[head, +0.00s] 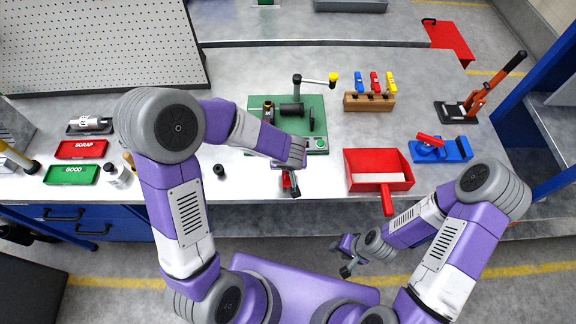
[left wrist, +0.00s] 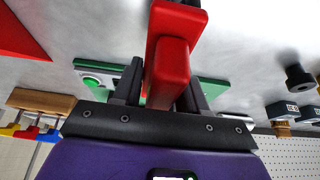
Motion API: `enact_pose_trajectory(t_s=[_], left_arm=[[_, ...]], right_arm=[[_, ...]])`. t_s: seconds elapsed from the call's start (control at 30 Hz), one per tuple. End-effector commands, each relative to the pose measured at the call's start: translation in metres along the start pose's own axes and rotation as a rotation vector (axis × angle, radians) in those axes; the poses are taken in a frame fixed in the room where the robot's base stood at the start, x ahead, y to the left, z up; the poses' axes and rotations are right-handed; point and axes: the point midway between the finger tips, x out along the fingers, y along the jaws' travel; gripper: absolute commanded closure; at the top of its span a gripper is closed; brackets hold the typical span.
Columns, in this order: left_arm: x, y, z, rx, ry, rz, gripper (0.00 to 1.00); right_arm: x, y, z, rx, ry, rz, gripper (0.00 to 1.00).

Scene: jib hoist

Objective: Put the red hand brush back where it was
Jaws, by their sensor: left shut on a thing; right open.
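The red hand brush (left wrist: 170,65) is between the fingers of my left gripper (left wrist: 160,90) in the left wrist view; its far end is dark and partly cut off by the frame. In the head view my left gripper (head: 290,187) is shut over the front part of the bench, just in front of the green fixture plate, and only a little red shows there. My right gripper (head: 341,258) is open and empty, low in front of the bench, below the red dustpan (head: 364,184).
A green plate (head: 257,111) with a black and grey fixture stands behind the left gripper. A wooden block (head: 369,103) with coloured handles, a blue device (head: 455,150) and an orange-handled press (head: 480,95) are to the right. SCRAP (head: 80,149) and GOOD (head: 72,174) trays lie left.

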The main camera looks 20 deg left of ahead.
Motion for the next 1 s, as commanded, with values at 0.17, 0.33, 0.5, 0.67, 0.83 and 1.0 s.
enact_pose_trajectory(t_s=[0.17, 0.33, 0.5, 0.67, 0.83, 1.0], left_arm=[[0.0118, 0.0003, 0.0053, -0.001, 0.000, 0.001, 0.89], [0.0108, 0.0003, 0.0047, -0.001, 0.000, 0.001, 0.89], [0.0138, 0.0003, 0.0058, -0.001, 0.001, 0.001, 0.89], [0.0130, 0.0002, 0.0056, 0.000, 0.000, 0.001, 0.38], [0.0129, 0.0002, 0.0056, 0.000, 0.000, 0.001, 0.32], [0.0124, 0.0002, 0.0055, 0.000, 0.000, 0.001, 0.32]], right_arm=[[0.0041, 0.0015, -0.0004, 0.000, 0.000, 0.000, 0.57], [0.0034, 0.0012, -0.0004, 0.000, 0.000, 0.000, 0.57], [0.0084, 0.0030, -0.0006, 0.000, 0.001, 0.000, 0.57], [0.0075, 0.0027, -0.0005, 0.000, 0.000, 0.000, 0.57], [0.0074, 0.0027, -0.0005, 0.000, 0.000, 0.000, 0.57], [0.0067, 0.0024, -0.0005, 0.000, 0.001, 0.000, 0.57]])
